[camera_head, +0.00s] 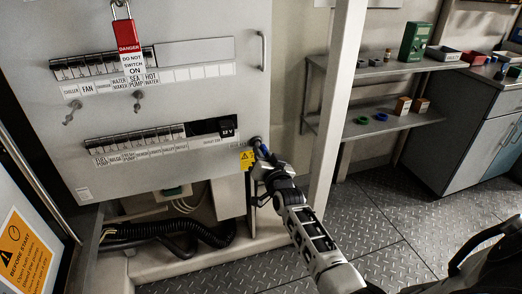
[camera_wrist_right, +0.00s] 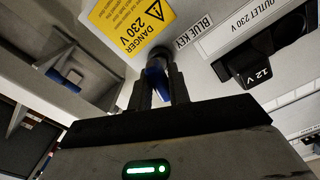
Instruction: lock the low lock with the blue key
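The low lock (camera_head: 255,142) is a small round dark cylinder at the lower right edge of the grey panel, above a yellow danger label. It also shows in the right wrist view (camera_wrist_right: 160,56), beside a "BLUE KEY" label (camera_wrist_right: 194,30). The blue key (camera_head: 264,150) is at the lock's front, and its blue part (camera_wrist_right: 156,82) shows between my right fingers. My right gripper (camera_head: 264,160) is closed around the key. The fingers hide much of the key, and I cannot tell how far it is in or how far it is turned. My left gripper is not in view.
A red padlock (camera_head: 126,35) with a tag hangs at the panel's top. Two switch rows and a door handle (camera_head: 262,50) are on the panel. A pale post (camera_head: 338,100) stands just right of my right gripper. Shelves (camera_head: 385,120) with small items are behind.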

